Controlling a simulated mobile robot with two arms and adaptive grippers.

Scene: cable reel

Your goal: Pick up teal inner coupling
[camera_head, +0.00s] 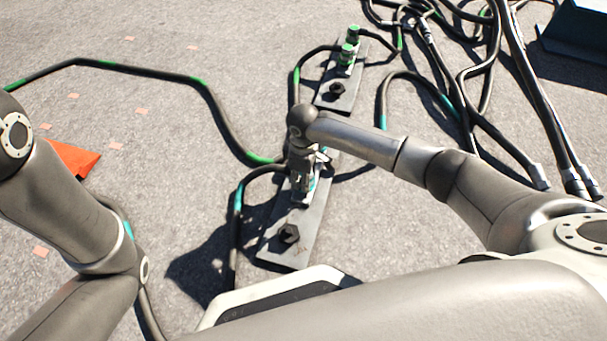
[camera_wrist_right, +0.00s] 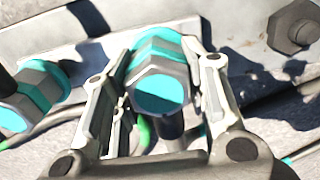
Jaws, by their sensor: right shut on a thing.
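The teal inner coupling (camera_wrist_right: 160,85), a grey hexagonal fitting with teal bands and a teal end face, sits between the fingers of my right gripper (camera_wrist_right: 160,100) in the right wrist view. The gripper is shut on it, above the metal plate. A second teal-banded coupling (camera_wrist_right: 32,95) is at the left of that view, outside the fingers. In the head view my right gripper (camera_head: 303,185) points down over the near metal plate (camera_head: 290,250) and hides most of the couplings. My left arm shows at the left, but its gripper is not in view.
A far plate (camera_head: 340,95) carries green couplings (camera_head: 349,45). Bolts stand on both plates. Black cables with green and teal bands lie around, with a tangle at upper right. An orange object (camera_head: 75,158) lies at the left. Paving at upper left is mostly clear.

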